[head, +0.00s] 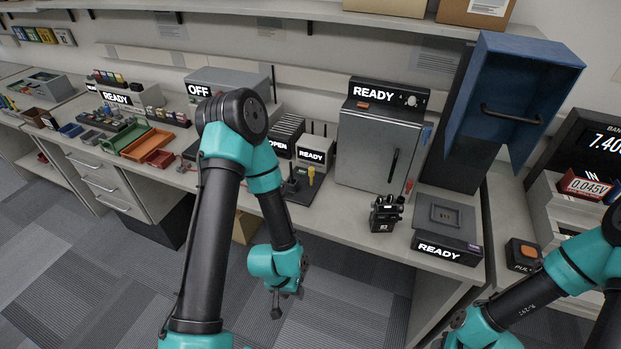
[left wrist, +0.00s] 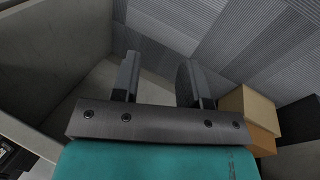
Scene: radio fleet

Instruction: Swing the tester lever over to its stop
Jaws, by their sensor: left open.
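A small unit with a READY sign (head: 312,155) stands on the bench. In front of it lies a black base plate (head: 298,192) with a short upright yellow-topped part (head: 311,175) and a dark part beside it. This may be the tester with its lever; the picture is too small to be sure which part is the lever. My left gripper (head: 277,304) hangs below and in front of the bench edge, apart from the unit. In the left wrist view my left gripper (left wrist: 158,82) is open with nothing between its fingers. My right gripper is out of view.
A tall grey READY cabinet (head: 378,145) stands right of the unit. Cardboard boxes (left wrist: 246,110) stand on the floor below. The floor before the bench is open.

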